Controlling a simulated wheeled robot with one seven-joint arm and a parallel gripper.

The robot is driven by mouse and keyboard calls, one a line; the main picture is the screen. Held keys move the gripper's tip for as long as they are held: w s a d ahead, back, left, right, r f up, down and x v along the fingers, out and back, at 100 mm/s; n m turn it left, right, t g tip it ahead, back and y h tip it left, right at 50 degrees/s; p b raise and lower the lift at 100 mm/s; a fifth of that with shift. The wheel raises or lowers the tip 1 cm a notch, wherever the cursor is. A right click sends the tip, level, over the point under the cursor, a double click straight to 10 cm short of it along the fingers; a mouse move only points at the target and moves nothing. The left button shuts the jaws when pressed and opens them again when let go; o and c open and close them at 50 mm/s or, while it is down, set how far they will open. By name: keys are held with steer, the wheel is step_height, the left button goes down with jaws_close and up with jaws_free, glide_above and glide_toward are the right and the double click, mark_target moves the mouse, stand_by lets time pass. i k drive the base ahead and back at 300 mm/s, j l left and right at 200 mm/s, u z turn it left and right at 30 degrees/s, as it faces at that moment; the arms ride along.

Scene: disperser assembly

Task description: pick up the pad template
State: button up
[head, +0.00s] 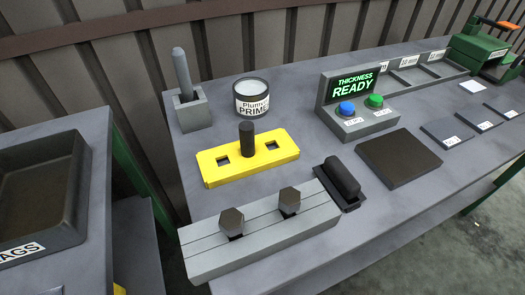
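The pad template appears to be the yellow plate (210,172) lying on the grey bench, left of centre in the head view. It has square cut-outs on both sides of an upright black cylindrical handle (247,140) at its middle. Nothing is holding it. My gripper is not in this view.
Close in front is a grey grooved block (262,238) with two hex-headed pieces. Behind stand a primer can (251,101) and a holder (191,111) with a grey rod. Rightward are a black-handled tool (342,182), a dark pad (398,158) and the "READY" box (376,124).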

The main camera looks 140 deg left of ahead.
mark_target(249, 156)
steer(key=u, duration=4.85)
